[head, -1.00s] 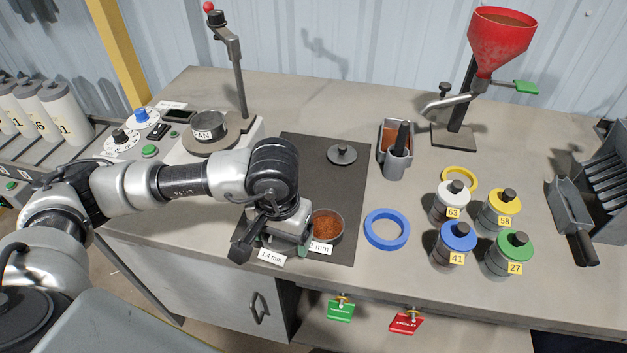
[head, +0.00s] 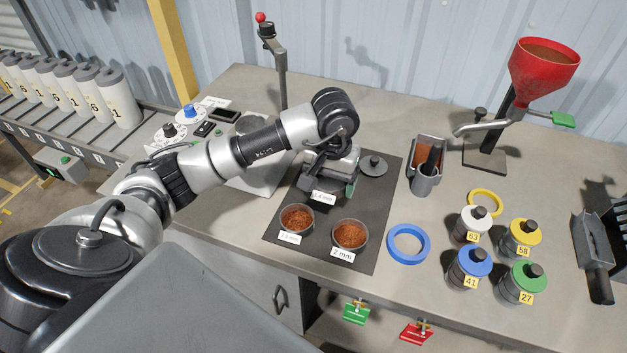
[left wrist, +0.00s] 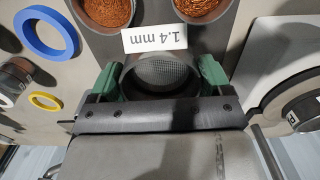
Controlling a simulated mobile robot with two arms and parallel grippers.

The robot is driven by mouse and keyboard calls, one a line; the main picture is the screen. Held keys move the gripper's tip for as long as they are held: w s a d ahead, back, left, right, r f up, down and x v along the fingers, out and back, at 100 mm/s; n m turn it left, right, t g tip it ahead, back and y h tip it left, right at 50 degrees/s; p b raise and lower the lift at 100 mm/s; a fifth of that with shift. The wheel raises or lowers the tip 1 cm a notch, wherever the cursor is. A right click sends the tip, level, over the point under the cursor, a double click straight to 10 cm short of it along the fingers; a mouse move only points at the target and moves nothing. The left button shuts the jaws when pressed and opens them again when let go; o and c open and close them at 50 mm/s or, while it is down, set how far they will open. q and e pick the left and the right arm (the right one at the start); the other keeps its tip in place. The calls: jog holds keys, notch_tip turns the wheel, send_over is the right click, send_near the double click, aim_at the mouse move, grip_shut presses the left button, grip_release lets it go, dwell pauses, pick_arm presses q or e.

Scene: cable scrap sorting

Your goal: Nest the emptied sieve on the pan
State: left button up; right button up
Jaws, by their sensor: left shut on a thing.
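The sieve labelled "1.4 mm" (head: 325,197) is in my left gripper (head: 338,183), over the back part of the dark mat. In the left wrist view, the sieve's bare mesh (left wrist: 165,73) shows between the two green fingers (left wrist: 158,82), with no granules visible on it. The pan (head: 250,122) sits on the machine at the back left, mostly hidden behind my arm. A round part with a label shows at the right edge of the left wrist view. My right gripper is not in view.
Two sieves with reddish granules, a left one (head: 297,219) and a "2 mm" one (head: 350,235), stand on the mat's front. A lid (head: 373,166) lies at its back right. A blue ring (head: 408,244) and several jars stand right. A post (head: 280,80) rises behind the pan.

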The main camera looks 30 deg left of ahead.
pick_arm(q)
jog(key=w+a+f, duration=0.1)
jog(key=a, duration=0.1)
jog(key=w+a+f+p, duration=0.1)
jog(key=w+a+f, duration=0.1)
jog(key=a, duration=0.1)
jog(key=w+a+f, duration=0.2)
jog(key=shift+a+f+p, duration=0.15)
jog(key=shift+a+p, duration=0.1)
jog(key=shift+p, duration=0.15)
notch_tip(320, 180, down, 3)
jog(key=shift+f+p, duration=0.2)
jog(key=shift+p, duration=0.35)
jog(key=shift+a+f, duration=0.1)
jog(key=shift+f, duration=0.1)
jog(key=shift+f+b, duration=0.2)
jog(key=shift+b, duration=0.15)
jog(key=o, duration=0.9)
jog(key=shift+o, duration=0.2)
jog(key=shift+r, duration=0.1)
